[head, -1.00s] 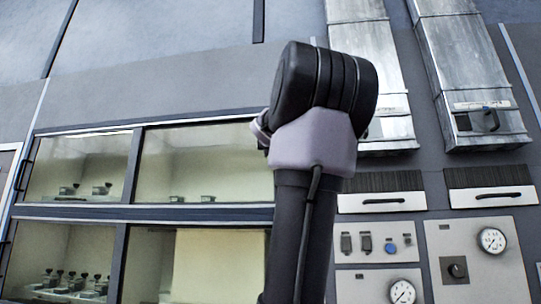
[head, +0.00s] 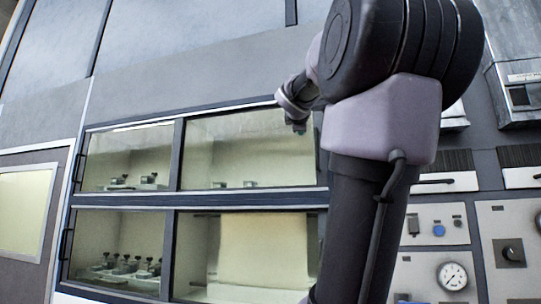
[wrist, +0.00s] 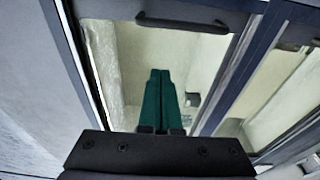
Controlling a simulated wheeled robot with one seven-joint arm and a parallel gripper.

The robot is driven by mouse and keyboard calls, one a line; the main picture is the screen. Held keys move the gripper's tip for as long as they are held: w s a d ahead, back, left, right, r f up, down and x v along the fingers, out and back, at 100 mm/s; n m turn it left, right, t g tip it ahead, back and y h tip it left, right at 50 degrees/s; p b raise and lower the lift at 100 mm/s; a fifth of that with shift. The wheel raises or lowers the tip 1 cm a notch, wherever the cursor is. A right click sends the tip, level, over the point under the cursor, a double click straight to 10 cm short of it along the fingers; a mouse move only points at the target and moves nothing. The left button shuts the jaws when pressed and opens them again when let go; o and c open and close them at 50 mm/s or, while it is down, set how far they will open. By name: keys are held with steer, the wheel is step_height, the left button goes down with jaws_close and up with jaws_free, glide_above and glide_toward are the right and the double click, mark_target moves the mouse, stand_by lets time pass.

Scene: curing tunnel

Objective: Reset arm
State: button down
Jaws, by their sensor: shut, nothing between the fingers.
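My gripper (wrist: 160,74) shows in the wrist view as two green fingers lying side by side, shut with nothing between them. They point toward a glazed cabinet front. In the head view my arm stands in the right half, with its large dark elbow joint at the top. A small end part of my arm, with my gripper (head: 300,128), shows left of the elbow in front of the upper glass panel; most of the forearm is hidden behind the joint.
The cabinet has an upper glass panel (head: 215,150) and a lower one (head: 195,255), with small clamp-like fixtures (head: 125,268) inside. A dark handle (wrist: 182,21) sits on the cabinet. Control panels with a gauge (head: 452,276) are on the right. A lit window (head: 25,205) is at far left.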

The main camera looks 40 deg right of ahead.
steer(key=w+a+f+m+g+y, duration=0.1)
steer(key=a+f+m+y, duration=0.25)
steer(key=a+f, duration=0.45)
steer(key=w+a+f+m+y, duration=0.1)
steer(key=a+f+m+y, duration=0.25)
steer(key=f, duration=0.85)
steer(key=s+a+f+m+g+y, duration=0.2)
steer(key=s+a+f+m+y, duration=0.1)
steer(key=a+f, duration=0.7)
steer(key=s+a+f+m+g+y, duration=0.3)
steer(key=s+a+f+y, duration=0.1)
steer(key=a+f, duration=0.5)
steer(key=shift+s+a+f+y, duration=0.4)
steer(key=shift+s+f, duration=0.25)
steer(key=shift+f, duration=0.25)
